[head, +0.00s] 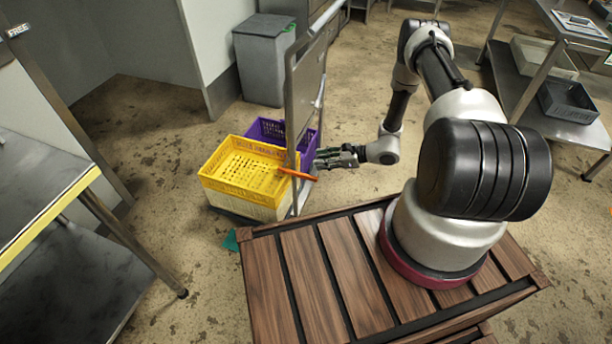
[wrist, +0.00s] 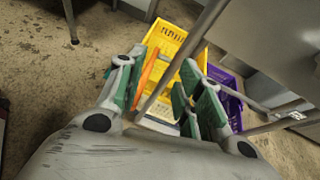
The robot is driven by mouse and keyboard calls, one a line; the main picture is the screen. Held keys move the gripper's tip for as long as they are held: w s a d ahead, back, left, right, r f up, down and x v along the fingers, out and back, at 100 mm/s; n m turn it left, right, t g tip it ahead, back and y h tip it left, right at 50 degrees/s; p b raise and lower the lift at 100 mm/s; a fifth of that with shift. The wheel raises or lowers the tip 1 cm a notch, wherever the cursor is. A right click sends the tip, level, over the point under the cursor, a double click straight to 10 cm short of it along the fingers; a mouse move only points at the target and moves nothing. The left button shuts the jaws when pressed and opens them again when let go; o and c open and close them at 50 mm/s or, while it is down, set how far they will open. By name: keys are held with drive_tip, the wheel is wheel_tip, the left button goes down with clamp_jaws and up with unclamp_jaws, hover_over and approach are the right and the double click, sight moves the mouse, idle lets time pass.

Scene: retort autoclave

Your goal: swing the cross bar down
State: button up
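The likely cross bar is a short orange bar (head: 297,173) that crosses a grey upright of a metal frame (head: 291,110). In the head view it slopes slightly down to the right. In the wrist view the orange bar (wrist: 150,76) shows just right of the left finger. My gripper (head: 335,158) is just right of the upright, close to the bar. In the wrist view my gripper (wrist: 163,88) has its fingers apart, with the grey post (wrist: 182,62) showing between them. I cannot tell whether a finger touches the bar.
A yellow crate (head: 215,181) and a purple crate (head: 265,129) stand behind the upright. A grey bin (head: 262,70) stands farther back. A steel table (head: 40,215) is at the left, a shelf rack (head: 535,85) at the right. Bare floor lies left of the crates.

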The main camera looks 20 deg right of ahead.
sight(307, 175)
wheel_tip(307, 175, down, 6)
drive_tip(key=s+f+m+t, duration=0.1)
drive_tip(key=s+m, duration=0.1)
drive_tip(key=shift+h, duration=0.3)
drive_tip(key=x, duration=0.7)
drive_tip(key=shift+w+a, duration=0.25)
drive_tip(key=shift+a, duration=0.05)
drive_tip(key=shift+c, duration=0.4)
clamp_jaws()
